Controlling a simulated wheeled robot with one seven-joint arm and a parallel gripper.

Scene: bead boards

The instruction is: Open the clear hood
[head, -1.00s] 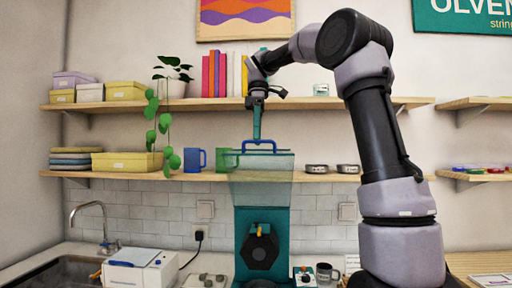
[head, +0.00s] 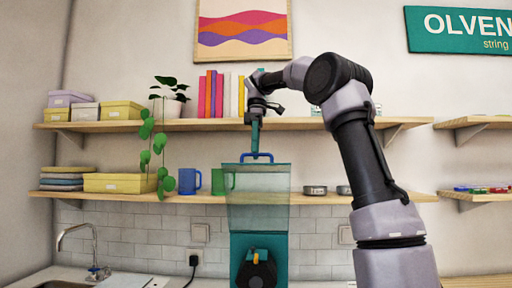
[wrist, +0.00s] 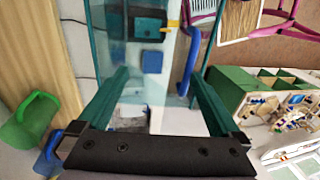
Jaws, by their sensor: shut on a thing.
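The clear teal-tinted hood (head: 258,205) stands raised above the teal machine (head: 238,243) in the head view, its blue handle (head: 246,158) at its top edge. My gripper (head: 255,152) comes down from above and is shut on the handle. The machine's dark front carries a yellow-orange part (head: 257,252). In the wrist view, my gripper's two teal fingers flank the clear panel (wrist: 140,75). A blue bar (wrist: 189,62) shows near the right finger. The exact finger contact is hard to see.
Two wooden shelves stand behind: the upper (head: 210,125) holds books, boxes and a trailing plant; the lower (head: 100,196) holds a blue mug (head: 189,181), a green mug and small tins. A sink tap (head: 75,232) is at left. A compartmented green bin (wrist: 262,85) shows in the wrist view.

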